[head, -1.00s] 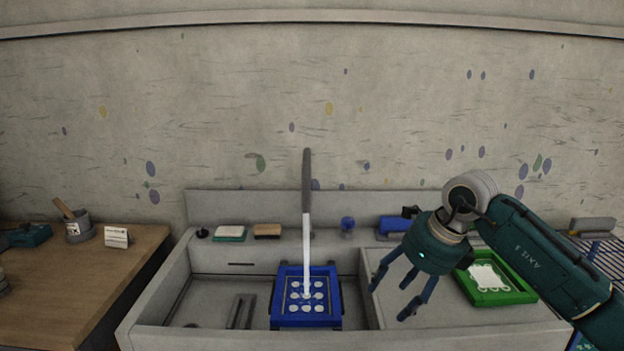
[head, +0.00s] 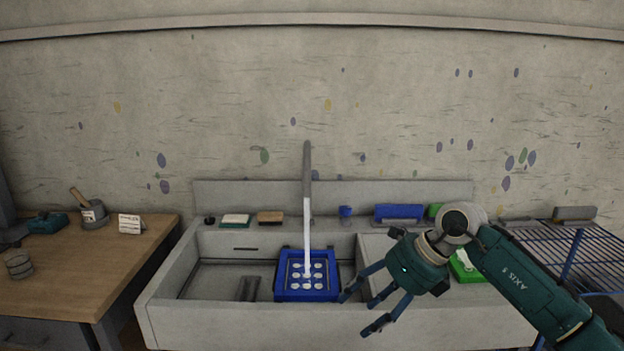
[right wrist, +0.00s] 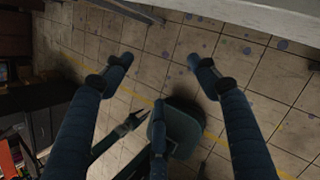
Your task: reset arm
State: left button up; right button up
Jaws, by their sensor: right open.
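My right gripper (head: 368,308) is open and empty in the head view. It hangs in front of the sink's right part, with its fingers pointing down and to the left. My left gripper does not show in the head view. A blue frame (head: 307,296) with several white discs sits in the sink basin, apart from my right gripper. A white stream runs down onto it from the grey tap (head: 307,170).
The stone sink (head: 230,328) fills the middle. A green tray (head: 467,270) is partly hidden behind my right arm. A wooden table (head: 100,265) stands left, a blue wire rack (head: 570,242) right. A sponge (head: 270,217) and a blue box (head: 398,213) lie on the back ledge.

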jog(key=a+f+m+y, duration=0.5)
jog(key=a+y, duration=0.2)
jog(key=a, duration=0.2)
jog(key=w+f+m+t+y, duration=0.2)
jog(key=w+f+m+t, duration=0.1)
jog(key=f+m+t, duration=0.45)
jog(key=s+d+f+m+t+h, duration=0.1)
jog(key=s+d+f+m+h, duration=0.15)
jog(key=d+f+m, duration=0.5)
jog(key=s+d+f+m+t+h, duration=0.15)
jog(key=f+m+h, duration=0.25)
jog(key=f, duration=0.7)
jog(key=s+d+f+m+h, duration=0.25)
jog(key=d+f+m, duration=0.3)
jog(key=f, duration=0.35)
jog(key=s+d+f+m+g+h, duration=0.3)
jog(key=s+f+m, duration=0.1)
jog(key=s+f, duration=0.7)
jog(key=s+d+f+m+g+h, duration=0.2)
jog(key=s+d+f+m, duration=0.2)
jog(key=s+f, duration=0.65)
jog(key=s+f+m+g, duration=0.2)
jog(key=s+g, duration=0.1)
jog(key=s, duration=1.1)
jog(key=s+f+m+g+h, duration=0.1)
jog(key=s+f+m+g, duration=0.1)
jog(key=s, duration=1.3)
jog(key=shift+f+g, duration=0.5)
jog(key=shift+f, duration=0.35)
